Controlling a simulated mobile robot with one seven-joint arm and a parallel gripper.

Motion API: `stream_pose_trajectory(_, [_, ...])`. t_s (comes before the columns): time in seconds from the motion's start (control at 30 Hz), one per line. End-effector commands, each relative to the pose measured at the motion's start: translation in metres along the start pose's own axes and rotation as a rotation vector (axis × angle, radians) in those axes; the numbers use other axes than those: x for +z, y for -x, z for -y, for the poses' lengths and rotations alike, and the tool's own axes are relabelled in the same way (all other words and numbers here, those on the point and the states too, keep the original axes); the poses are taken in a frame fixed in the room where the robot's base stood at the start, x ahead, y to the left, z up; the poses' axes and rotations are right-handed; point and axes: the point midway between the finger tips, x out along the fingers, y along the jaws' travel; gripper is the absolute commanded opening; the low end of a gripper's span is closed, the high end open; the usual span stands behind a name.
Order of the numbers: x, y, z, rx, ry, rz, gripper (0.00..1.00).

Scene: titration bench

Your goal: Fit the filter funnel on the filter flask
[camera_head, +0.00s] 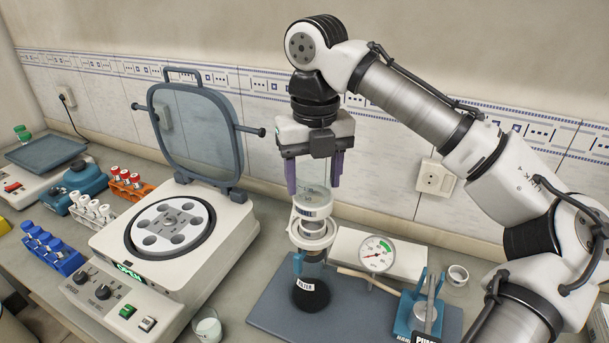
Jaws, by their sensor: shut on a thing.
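The filter funnel (313,202) is a pale, partly clear cup with a white lower part. It is upright, directly above and in line with the filter flask. The filter flask (311,284) is dark at the bottom, carries a white label reading FILTER, and stands on a blue-grey mat. My gripper (314,186) points straight down, its two purple fingers on either side of the funnel's top, shut on it. White ring-shaped parts (312,234) show between funnel and flask; I cannot tell whether the funnel touches the flask's mouth.
A blue stand (418,316) and a small white cup (457,275) are farther right. A centrifuge with raised lid (200,135) stands left. A small beaker (207,328) is at the front. The mat's (350,320) front is clear.

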Motion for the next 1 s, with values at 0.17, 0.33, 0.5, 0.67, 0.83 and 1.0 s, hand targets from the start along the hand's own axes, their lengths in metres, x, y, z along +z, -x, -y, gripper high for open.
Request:
stream_pose_trajectory(0.17, [0.0, -0.018, 0.0, -0.002, -0.001, 0.0, 0.34])
stream_pose_trajectory(0.33, [0.0, -0.031, 0.0, 0.002, 0.0, -0.001, 0.34])
stream_pose_trajectory(0.5, [0.0, -0.036, 0.0, -0.001, 0.0, 0.0, 0.34])
stream_pose_trajectory(0.67, [0.0, -0.037, 0.0, 0.001, 0.001, -0.001, 0.34])
stream_pose_trajectory(0.83, [0.0, -0.041, 0.0, 0.002, 0.0, 0.0, 0.34])
stream_pose_trajectory(1.0, [0.0, -0.042, 0.0, 0.0, -0.001, 0.0, 0.34])
